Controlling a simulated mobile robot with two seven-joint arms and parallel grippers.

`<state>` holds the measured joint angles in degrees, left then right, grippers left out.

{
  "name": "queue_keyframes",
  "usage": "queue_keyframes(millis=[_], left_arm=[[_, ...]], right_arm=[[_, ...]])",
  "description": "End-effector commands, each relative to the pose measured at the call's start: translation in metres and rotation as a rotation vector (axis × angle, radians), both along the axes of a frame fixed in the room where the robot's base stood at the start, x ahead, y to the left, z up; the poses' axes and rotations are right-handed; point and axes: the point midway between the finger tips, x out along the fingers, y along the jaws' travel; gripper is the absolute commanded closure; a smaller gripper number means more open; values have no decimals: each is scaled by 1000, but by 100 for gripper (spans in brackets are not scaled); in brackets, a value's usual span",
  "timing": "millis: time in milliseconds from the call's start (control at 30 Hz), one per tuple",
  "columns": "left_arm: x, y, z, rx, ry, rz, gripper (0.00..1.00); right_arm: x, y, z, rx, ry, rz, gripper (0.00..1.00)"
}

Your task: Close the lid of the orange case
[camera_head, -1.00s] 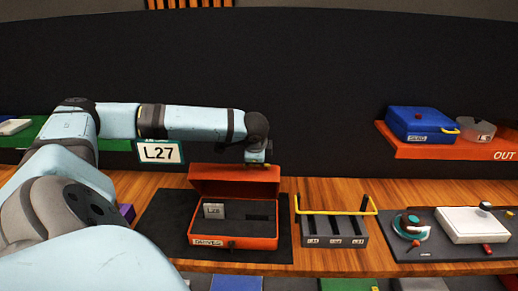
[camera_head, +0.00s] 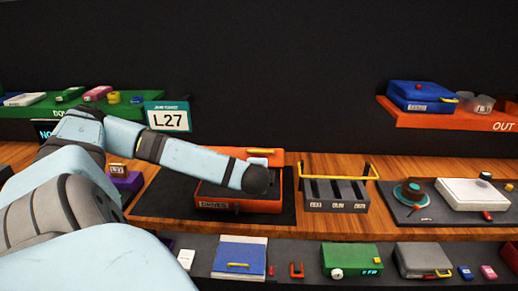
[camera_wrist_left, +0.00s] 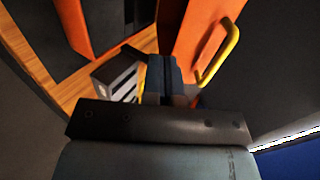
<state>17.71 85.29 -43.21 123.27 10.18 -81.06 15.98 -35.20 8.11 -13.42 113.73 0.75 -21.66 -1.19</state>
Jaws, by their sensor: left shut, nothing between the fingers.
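The orange case (camera_head: 240,206) sits on a dark mat, its front label facing me. Its lid (camera_head: 284,158) shows only in part behind my left arm, with a yellow handle (camera_head: 261,151) near its top edge. I cannot tell the lid's exact angle. In the left wrist view an orange panel (camera_wrist_left: 190,50) with a yellow handle (camera_wrist_left: 222,55), likely the lid, is close beside my left gripper (camera_wrist_left: 163,72). Its fingers are shut and empty; I cannot tell whether they touch the panel. In the head view my left wrist hides the fingers and the case's inside. My right gripper is not in view.
A grey slotted rack (camera_head: 336,194) with a yellow handle stands just right of the case. A lower shelf (camera_head: 308,247) in front holds several items. A green shelf (camera_head: 40,112) is at the back left.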

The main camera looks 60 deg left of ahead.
Motion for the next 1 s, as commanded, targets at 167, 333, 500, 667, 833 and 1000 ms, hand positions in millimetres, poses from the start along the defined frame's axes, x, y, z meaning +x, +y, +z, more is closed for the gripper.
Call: queue_keyframes(millis=[167, 333, 500, 667, 833, 1000], left_arm=[[0, 0, 1, 5, -4, 0, 100], [0, 0, 1, 4, -3, 0, 100], [0, 0, 1, 4, -3, 0, 100], [0, 0, 1, 4, -3, 0, 100], [0, 0, 1, 4, -3, 0, 100], [0, 0, 1, 4, -3, 0, 100]], right_arm=[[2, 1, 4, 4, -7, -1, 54], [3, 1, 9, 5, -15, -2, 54], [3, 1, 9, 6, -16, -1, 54], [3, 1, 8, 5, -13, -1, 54], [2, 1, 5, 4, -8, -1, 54], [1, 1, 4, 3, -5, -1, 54]])
